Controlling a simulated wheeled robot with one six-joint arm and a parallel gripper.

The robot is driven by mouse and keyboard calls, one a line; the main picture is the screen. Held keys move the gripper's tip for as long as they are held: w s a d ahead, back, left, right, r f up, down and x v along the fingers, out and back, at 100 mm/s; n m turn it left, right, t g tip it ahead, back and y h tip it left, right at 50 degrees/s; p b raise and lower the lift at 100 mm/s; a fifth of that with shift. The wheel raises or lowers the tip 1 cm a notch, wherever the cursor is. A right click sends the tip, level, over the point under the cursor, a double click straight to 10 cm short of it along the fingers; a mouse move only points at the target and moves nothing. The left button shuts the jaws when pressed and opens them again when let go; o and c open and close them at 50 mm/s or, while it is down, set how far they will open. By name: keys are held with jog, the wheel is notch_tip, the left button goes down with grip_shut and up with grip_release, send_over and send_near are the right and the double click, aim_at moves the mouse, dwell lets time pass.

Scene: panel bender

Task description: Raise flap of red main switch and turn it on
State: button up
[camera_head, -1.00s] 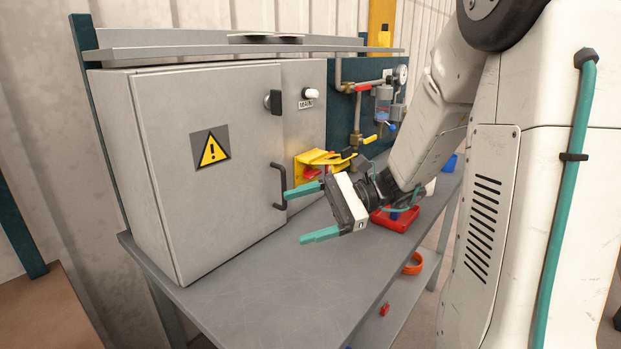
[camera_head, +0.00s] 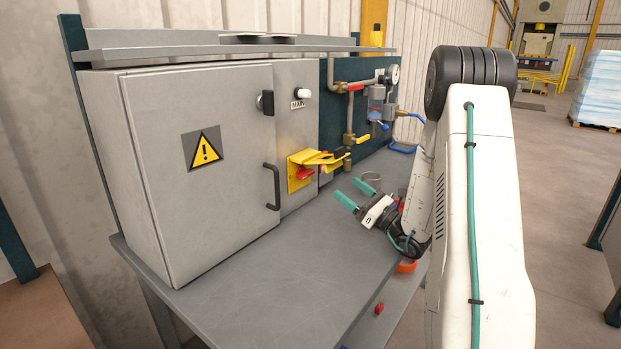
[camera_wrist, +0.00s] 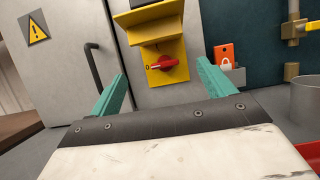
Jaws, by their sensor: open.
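The main switch is a red knob (camera_head: 305,174) on a yellow plate (camera_head: 292,178), on the side of the grey cabinet. Its yellow flap (camera_head: 318,157) stands out from the plate above the knob, leaving the knob uncovered. In the wrist view the red knob (camera_wrist: 164,63) lies roughly horizontal below the yellow flap (camera_wrist: 148,18). My gripper (camera_head: 348,186) is open and empty, over the bench to the right of the switch and apart from it. In the wrist view the switch shows between the two green fingers of my gripper (camera_wrist: 161,70).
The cabinet (camera_head: 215,110) has a black door handle (camera_head: 271,187). An orange card with a white padlock (camera_wrist: 224,57) hangs right of the switch. A metal cup (camera_wrist: 304,100) and a red tray (camera_wrist: 310,151) are at the right. Pipes (camera_head: 352,115) stand behind. The bench front (camera_head: 300,265) is clear.

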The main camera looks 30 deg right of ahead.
aim_at(309, 176)
jog(key=w+a, duration=0.1)
jog(key=w, duration=0.3)
jog(key=w+a, duration=0.2)
jog(key=w, duration=0.2)
jog(key=w+a, duration=0.1)
jog(key=w, duration=0.3)
jog(key=shift+w+a, duration=0.3)
jog(key=shift+a, duration=0.05)
jog(key=shift+w+a+r, duration=0.15)
jog(key=shift+w+r, duration=0.1)
jog(key=shift+w, duration=0.3)
jog(key=c, duration=1)
